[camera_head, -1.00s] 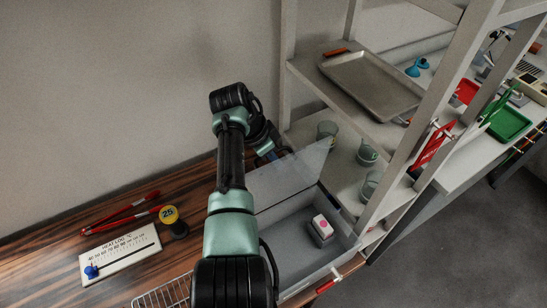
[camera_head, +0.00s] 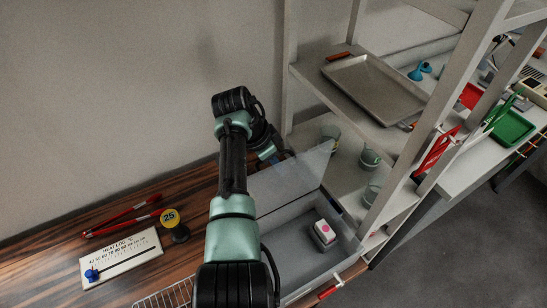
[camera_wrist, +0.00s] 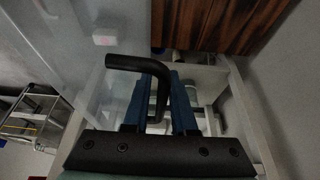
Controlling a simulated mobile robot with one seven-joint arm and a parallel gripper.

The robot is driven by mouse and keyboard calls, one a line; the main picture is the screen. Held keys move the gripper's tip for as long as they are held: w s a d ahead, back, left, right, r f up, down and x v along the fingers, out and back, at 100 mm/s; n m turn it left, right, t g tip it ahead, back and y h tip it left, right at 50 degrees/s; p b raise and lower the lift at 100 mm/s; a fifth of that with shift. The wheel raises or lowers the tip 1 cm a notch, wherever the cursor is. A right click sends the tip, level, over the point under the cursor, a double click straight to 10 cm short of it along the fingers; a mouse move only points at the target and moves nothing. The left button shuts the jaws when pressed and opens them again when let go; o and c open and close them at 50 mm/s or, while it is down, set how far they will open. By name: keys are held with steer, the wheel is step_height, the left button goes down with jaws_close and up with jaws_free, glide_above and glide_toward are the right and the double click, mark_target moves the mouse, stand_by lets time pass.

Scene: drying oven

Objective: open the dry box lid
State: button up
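The grey dry box (camera_head: 335,264) stands on the table under the shelf. Its see-through lid (camera_head: 296,182) is raised steeply at the back, so the inside shows. A small white box with a pink dot (camera_head: 323,231) sits inside. My gripper (camera_head: 279,156) is at the lid's upper left, partly hidden by my arm. In the wrist view, the two blue fingers of my gripper (camera_wrist: 160,102) are apart. A black bent bar (camera_wrist: 137,64) runs down between them; firm contact cannot be told. A pale panel (camera_wrist: 62,45), seemingly the lid, is at left.
Glass beakers (camera_head: 369,158) and a metal tray (camera_head: 375,88) are on the rack at right. A yellow-topped weight (camera_head: 170,217), a heat log card (camera_head: 125,255) and red tongs (camera_head: 122,215) lie at left. A wire basket (camera_head: 165,297) is in front.

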steer(key=b+v, duration=0.1)
steer(key=v, duration=1.2)
steer(key=shift+f+b, duration=0.1)
steer(key=shift+b, duration=0.3)
steer(key=shift+w+d+r+t, duration=0.1)
steer(key=shift+w+r+t, duration=0.1)
steer(key=shift+w+t, duration=0.1)
steer(key=w+d+r+n+t+y, duration=0.1)
steer(key=w+d+r+n+t, duration=0.15)
steer(key=w+r+t, duration=0.45)
steer(key=s+d+r+n+t, duration=0.1)
steer(key=s+r+n+t, duration=0.15)
steer(key=r, duration=0.55)
steer(key=s+r+n+t, duration=0.1)
steer(key=r+t, duration=0.3)
steer(key=r, duration=0.4)
steer(key=s+r+n+t+y, duration=0.2)
steer(key=s+r+n+t, duration=0.4)
steer(key=s+r+t, duration=0.5)
steer(key=s+r, duration=0.9)
steer(key=s, duration=0.2)
steer(key=shift+r+y, duration=0.4)
steer(key=shift+s+d, duration=0.1)
